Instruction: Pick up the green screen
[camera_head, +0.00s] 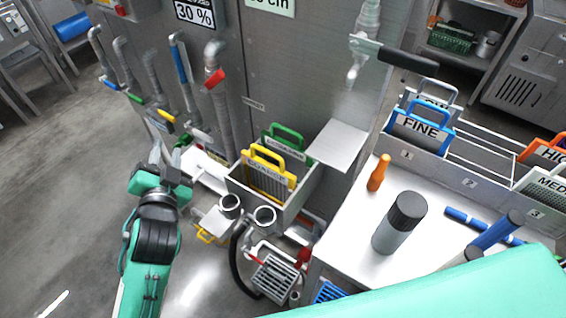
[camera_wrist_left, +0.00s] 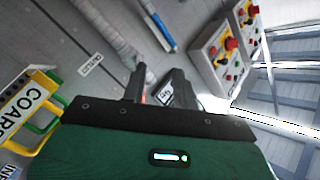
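The green screen (camera_head: 287,137) stands upright in a grey metal bin (camera_head: 292,205) in the head view. Its green handle and part of its label show behind the yellow screen (camera_head: 268,168); its lower part is hidden. In the left wrist view the yellow screen (camera_wrist_left: 25,103), lettered "COARS…", is at the left edge, with a green handle (camera_wrist_left: 45,143) beside it. My left gripper (camera_head: 161,152) is left of the bin and apart from it. Its two fingers, also in the left wrist view (camera_wrist_left: 155,85), are apart with nothing between them. My right gripper is out of view.
Pipes with coloured handles (camera_head: 188,90) run down the grey wall panel behind the bin. A metal plate (camera_head: 338,143) juts out right of the bin.

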